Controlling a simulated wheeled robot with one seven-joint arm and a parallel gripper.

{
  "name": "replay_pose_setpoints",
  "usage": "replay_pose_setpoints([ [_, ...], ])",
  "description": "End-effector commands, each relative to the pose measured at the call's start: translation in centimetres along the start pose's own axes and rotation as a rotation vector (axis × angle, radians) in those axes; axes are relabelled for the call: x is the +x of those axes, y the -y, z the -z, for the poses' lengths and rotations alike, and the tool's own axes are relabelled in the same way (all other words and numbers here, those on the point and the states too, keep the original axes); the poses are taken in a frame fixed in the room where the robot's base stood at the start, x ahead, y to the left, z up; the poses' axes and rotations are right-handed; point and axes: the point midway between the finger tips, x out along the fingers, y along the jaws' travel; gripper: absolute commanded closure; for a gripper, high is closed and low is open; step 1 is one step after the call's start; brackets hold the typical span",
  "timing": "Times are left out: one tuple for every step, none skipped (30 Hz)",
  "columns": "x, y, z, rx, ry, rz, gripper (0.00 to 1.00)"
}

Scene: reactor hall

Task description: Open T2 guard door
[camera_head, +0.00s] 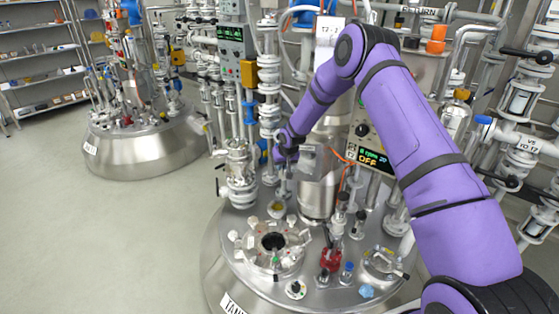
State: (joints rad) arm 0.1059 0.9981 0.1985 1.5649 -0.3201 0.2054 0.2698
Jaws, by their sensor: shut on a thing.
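The T2 guard door (318,195) appears to be the shiny curved steel panel around the middle column of the front tank. My gripper (303,160) reaches in from the left side of this panel, at its upper part. The jaws are small and partly hidden by my own wrist; they are shut at the panel's left side, on what looks like its handle or edge. Whether the panel stands ajar cannot be told. A sign reading T-2 (328,32) hangs above, behind my arm.
The front tank lid (240,215) carries an open round port (272,241), a red valve (330,259) and several fittings. A control box (372,158) reading OFF is right of the panel. Glass pipework (238,170) stands close on the left. Free floor (100,240) lies left.

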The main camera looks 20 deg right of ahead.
Motion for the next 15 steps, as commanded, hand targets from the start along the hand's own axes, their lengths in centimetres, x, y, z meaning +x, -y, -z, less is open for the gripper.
replay_pose_setpoints([
  [-0.5,0.2,-0.7,-0.037,0.003,0.021,1.00],
  [-0.6,0.2,-1.1,-0.062,0.005,0.031,1.00],
  [-0.9,0.3,-1.6,-0.098,0.008,0.047,1.00],
  [-1.0,0.3,-2.1,-0.124,0.011,0.057,1.00],
  [-1.2,0.4,-2.5,-0.151,0.013,0.068,1.00],
  [-1.4,0.3,-3.1,-0.185,0.017,0.083,1.00],
  [-1.6,0.4,-3.6,-0.211,0.019,0.094,1.00],
  [-1.8,0.3,-4.0,-0.238,0.023,0.105,1.00],
  [-2.0,0.2,-4.6,-0.273,0.025,0.119,1.00],
  [-2.2,0.2,-5.0,-0.299,0.028,0.130,1.00],
  [-2.4,0.1,-5.4,-0.325,0.031,0.141,1.00],
  [-2.6,0.1,-6.0,-0.361,0.034,0.156,1.00],
  [-2.8,-0.1,-6.4,-0.387,0.036,0.166,1.00],
  [-3.0,-0.2,-6.8,-0.413,0.038,0.178,1.00],
  [-3.2,-0.3,-7.4,-0.448,0.042,0.192,1.00],
])
